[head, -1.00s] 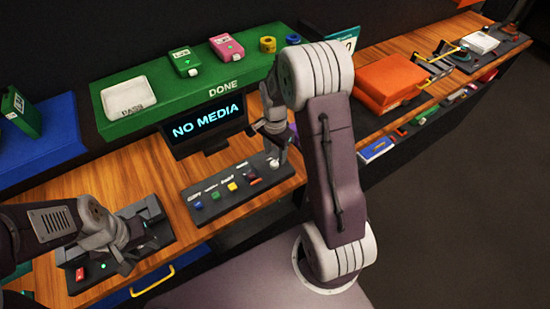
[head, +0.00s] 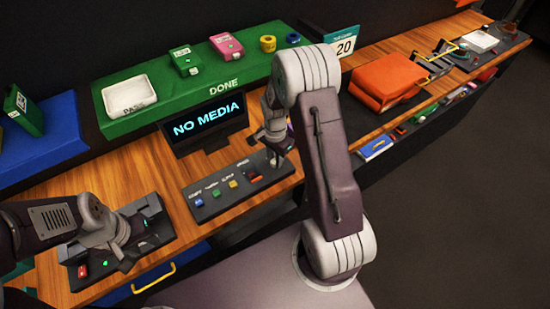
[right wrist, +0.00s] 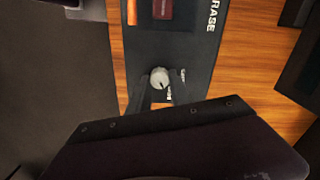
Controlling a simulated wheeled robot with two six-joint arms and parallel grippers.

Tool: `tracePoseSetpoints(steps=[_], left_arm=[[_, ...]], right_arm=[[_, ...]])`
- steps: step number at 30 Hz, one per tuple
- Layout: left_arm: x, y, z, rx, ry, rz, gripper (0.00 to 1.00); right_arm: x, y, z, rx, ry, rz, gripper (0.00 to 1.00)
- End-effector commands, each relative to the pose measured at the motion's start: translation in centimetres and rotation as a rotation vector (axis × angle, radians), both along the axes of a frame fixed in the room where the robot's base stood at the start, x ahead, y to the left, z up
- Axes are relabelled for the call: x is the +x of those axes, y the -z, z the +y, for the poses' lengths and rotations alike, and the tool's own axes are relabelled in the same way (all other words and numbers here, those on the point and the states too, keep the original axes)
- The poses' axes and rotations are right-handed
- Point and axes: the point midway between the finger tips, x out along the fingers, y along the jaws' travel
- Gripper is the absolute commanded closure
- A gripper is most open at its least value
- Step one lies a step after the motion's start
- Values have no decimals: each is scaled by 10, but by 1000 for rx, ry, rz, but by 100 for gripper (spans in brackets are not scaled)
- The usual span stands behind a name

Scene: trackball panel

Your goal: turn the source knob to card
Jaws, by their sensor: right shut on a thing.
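The source knob (right wrist: 160,78) is a small pale round knob with a dark pointer mark, at the end of the dark button panel (head: 216,201). Its printed labels are partly covered in the right wrist view. My right gripper (right wrist: 161,92) is shut on the knob, with a finger on each side; it also shows in the head view (head: 277,156), where it hides the knob. The screen (head: 206,124) behind the panel reads NO MEDIA. My left gripper (head: 124,250) is over a dark device at the lower left; its fingertips are unclear.
Several coloured buttons line the panel left of my right gripper. A green DONE shelf (head: 180,97) with a white tray (head: 138,95) stands behind. Orange folders (head: 388,80) lie to the right. Wooden counter (head: 80,190) shows between them.

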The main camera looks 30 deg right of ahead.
Motion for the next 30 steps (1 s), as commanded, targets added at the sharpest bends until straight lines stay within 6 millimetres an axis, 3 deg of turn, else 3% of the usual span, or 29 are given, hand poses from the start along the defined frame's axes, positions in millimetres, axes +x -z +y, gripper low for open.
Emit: tracePoseSetpoints(steps=[8,30], left_arm=[[0,-4,0,0,0,0,64],[0,-15,0,0,0,0,64]], right_arm=[[1,-2,0,0,-130,-2,100],[3,-3,1,-1,-792,-6,100]])
